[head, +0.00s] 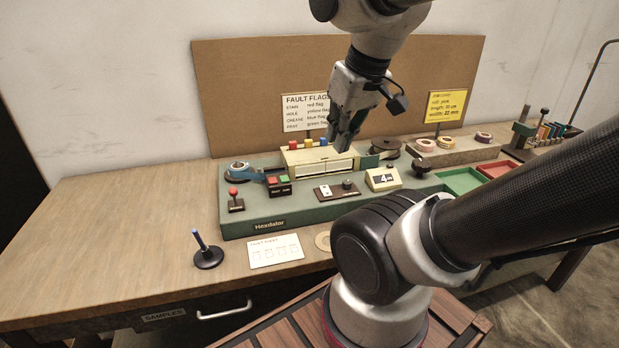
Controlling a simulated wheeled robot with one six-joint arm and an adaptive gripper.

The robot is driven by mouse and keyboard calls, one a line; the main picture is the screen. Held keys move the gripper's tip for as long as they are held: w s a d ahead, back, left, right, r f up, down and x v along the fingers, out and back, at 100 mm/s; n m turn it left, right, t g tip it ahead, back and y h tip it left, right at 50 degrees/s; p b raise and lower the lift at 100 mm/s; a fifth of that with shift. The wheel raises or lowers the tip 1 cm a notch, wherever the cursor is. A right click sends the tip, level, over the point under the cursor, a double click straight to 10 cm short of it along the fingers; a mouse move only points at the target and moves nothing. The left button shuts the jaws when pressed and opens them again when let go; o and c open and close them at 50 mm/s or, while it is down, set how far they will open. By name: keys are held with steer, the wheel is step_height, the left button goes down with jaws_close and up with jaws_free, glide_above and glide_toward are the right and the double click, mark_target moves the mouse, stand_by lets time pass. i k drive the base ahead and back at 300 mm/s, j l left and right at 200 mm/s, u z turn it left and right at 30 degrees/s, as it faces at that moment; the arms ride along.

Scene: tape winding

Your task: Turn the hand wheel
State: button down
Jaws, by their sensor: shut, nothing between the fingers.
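My gripper (340,145) points down just above the right part of the cream box on the green winding machine (250,223). Its fingers are together and hold nothing. No part can be clearly made out as the hand wheel. A round dark reel (387,147) sits behind and right of my gripper, and a small dark knob (347,184) stands on a panel at the machine's front. My gripper hides some of the machine behind it, and I cannot tell whether it touches the box.
Green and red trays (461,181) lie right. The table's left side is clear.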

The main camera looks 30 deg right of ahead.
mark_target(420, 165)
steer(key=k+l+z, duration=0.15)
steer(key=z, duration=0.2)
steer(key=k+l+z, duration=0.15)
steer(key=z, duration=0.25)
steer(key=k+l+z, duration=0.2)
steer(key=z, duration=0.15)
